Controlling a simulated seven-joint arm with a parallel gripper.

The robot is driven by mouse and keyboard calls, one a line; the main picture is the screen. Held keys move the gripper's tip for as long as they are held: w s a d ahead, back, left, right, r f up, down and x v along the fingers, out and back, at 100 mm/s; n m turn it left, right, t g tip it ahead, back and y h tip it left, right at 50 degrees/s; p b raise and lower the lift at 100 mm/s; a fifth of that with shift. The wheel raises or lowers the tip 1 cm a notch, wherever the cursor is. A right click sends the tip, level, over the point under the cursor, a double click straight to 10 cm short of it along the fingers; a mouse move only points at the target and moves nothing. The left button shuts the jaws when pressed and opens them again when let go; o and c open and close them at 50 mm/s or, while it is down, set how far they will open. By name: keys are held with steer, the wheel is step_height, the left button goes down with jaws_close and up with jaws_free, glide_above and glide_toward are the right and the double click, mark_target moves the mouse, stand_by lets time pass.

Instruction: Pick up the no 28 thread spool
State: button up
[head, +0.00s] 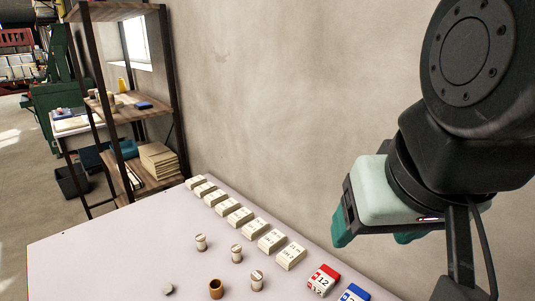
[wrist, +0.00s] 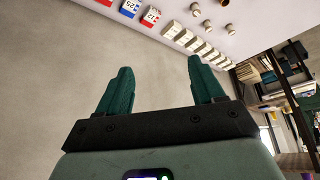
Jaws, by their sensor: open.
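Small pale spools stand upright on the table: one (head: 201,242) at the left, one (head: 236,253) in the middle and one (head: 257,280) nearer the front. A brown cylinder (head: 216,288) stands beside them, and a grey disc (head: 168,289) lies further left. I cannot read a 28 on any of these. The wrist view shows some pale spools at the top, one of them here (wrist: 231,29). My gripper (head: 375,236) is raised at the right, by the wall and away from the spools. In the wrist view its green fingers (wrist: 160,68) are apart with nothing between them.
A row of white labelled boxes (head: 241,216) runs along the wall side of the table (head: 90,255). A red-and-white box (head: 323,280) marked 12 and a blue-and-white box (head: 354,293) continue it. A shelf rack (head: 130,105) stands behind left. The table's left part is clear.

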steer(key=shift+w, duration=0.1)
steer(key=w+a+f+m+g+y, duration=0.35)
steer(key=w+a+f, duration=0.2)
steer(key=w, duration=0.55)
steer(key=w+a+f+m+g+y, duration=0.2)
steer(key=w+a+f+m+y, duration=0.4)
steer(key=w, duration=0.5)
steer(key=w+f+m+y, duration=0.2)
steer(key=w+f+m, duration=0.45)
steer(key=f, duration=0.85)
steer(key=m+t+y, duration=0.2)
steer(key=m+t, duration=0.1)
steer(key=m, duration=0.2)
glide_toward(241, 249)
steer(key=shift+s+d+r+h, duration=0.1)
steer(key=shift+d+r+h, duration=0.1)
steer(key=shift+d+h, duration=0.05)
steer(key=shift+a+f, duration=0.1)
steer(key=shift+f, duration=0.15)
steer(key=x, duration=1)
steer(key=shift+a+f, duration=0.2)
steer(key=shift+a, duration=0.05)
